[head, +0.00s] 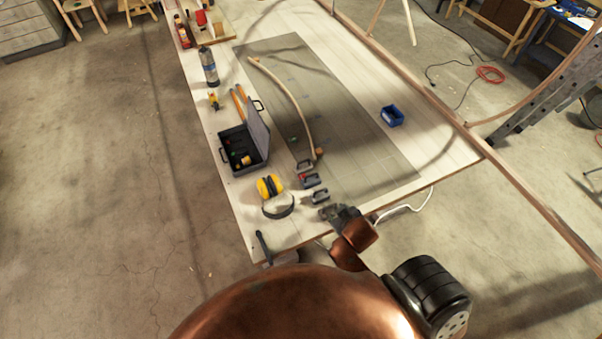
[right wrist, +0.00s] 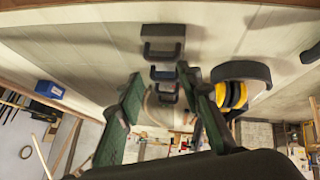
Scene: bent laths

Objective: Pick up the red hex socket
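I cannot clearly make out a red hex socket in either view. A small red patch (head: 302,177) shows beside the dark clamps near the front of the table in the head view, but it is too small to identify. My right gripper (head: 334,212) is over the table's front edge, close to the nearest clamp (head: 320,196). In the right wrist view my right gripper (right wrist: 165,92) is open, its green fingers wide apart with nothing held between them. Several clamps, including a dark one (right wrist: 162,49), lie beyond the fingers. My left gripper is not in view.
An open toolbox (head: 233,162), yellow earmuffs (head: 270,186) and a bottle (head: 209,66) line the table's left side. A curved lath (head: 290,95) lies on the grey mat (head: 355,150). A blue bin (head: 392,116) stands right. The mat's right part is mostly clear.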

